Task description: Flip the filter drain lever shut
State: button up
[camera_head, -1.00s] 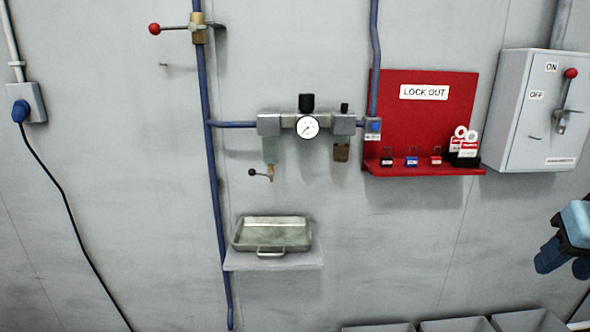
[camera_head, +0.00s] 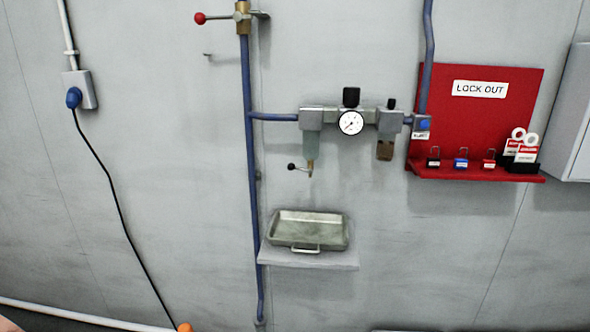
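The filter drain lever (camera_head: 297,167) is a small lever with a dark ball knob. It sticks out to the left from the brass drain fitting (camera_head: 310,166) under the filter bowl (camera_head: 312,144). The filter hangs at the left of the air unit with the round gauge (camera_head: 351,123). A metal drip tray (camera_head: 307,243) sits on a small shelf below the lever, with a clear gap between them. My gripper is not in view, and nothing touches the lever.
A blue pipe (camera_head: 251,190) runs down the wall left of the filter, with a red-knobbed valve (camera_head: 201,19) at its top. A red lockout board (camera_head: 425,95) with padlocks and tags is at the right. A blue plug (camera_head: 74,97) with a black cable hangs at the left.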

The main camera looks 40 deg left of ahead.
aim_at(290, 166)
jog(key=u, duration=0.1)
jog(key=k, duration=0.9)
jog(key=u, duration=0.5)
jog(key=i, duration=1)
jog(key=z, duration=0.1)
